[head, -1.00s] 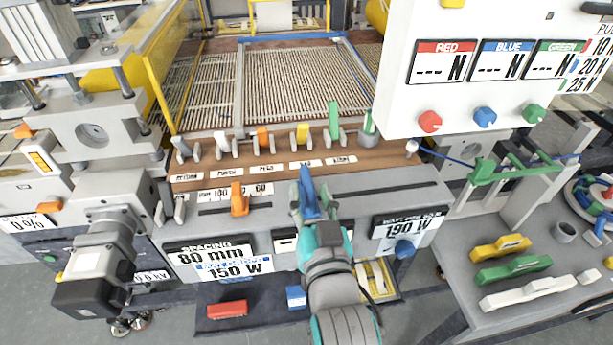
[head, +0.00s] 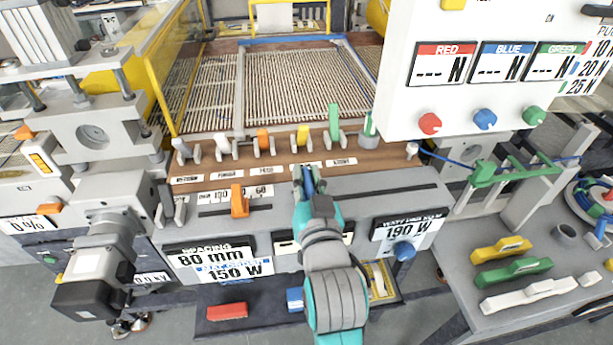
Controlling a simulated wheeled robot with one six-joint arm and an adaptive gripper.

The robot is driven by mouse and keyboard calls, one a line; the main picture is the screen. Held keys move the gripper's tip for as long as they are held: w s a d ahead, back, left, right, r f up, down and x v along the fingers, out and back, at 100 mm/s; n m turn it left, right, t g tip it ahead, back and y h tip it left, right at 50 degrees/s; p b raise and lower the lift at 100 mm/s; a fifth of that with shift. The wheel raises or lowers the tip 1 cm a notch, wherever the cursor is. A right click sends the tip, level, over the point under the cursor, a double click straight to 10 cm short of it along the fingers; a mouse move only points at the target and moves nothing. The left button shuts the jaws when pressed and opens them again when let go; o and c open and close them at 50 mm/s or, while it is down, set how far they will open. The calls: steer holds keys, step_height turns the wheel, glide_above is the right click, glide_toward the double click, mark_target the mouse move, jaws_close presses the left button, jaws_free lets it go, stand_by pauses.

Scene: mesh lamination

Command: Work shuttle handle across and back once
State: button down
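The blue handle (head: 309,184), which I take to be the shuttle handle, stands at the left end of a long dark slot (head: 390,192) in the grey console. My gripper (head: 310,178) is over it, with one finger on each side, so only a strip of blue shows between them. The handle's base is hidden by my gripper. I cannot tell whether the fingers press on the handle or only surround it.
An orange slider (head: 239,201) stands in a shorter slot to the left. Several coloured levers (head: 263,142) line the brown ledge behind. The white force panel (head: 480,80) overhangs at the right. A blue knob (head: 404,251) is at the front right. The slot right of the handle looks clear.

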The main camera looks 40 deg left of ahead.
steer(key=w+d, duration=0.5)
steer(key=w, duration=0.1)
steer(key=w+d, duration=0.5)
steer(key=w, duration=0.1)
steer(key=w+d, duration=0.6)
steer(key=w, duration=0.1)
steer(key=shift+r, duration=0.1)
steer(key=shift+d, duration=0.1)
steer(key=c, duration=1.1)
jaws_free()
steer(key=v, duration=1.2)
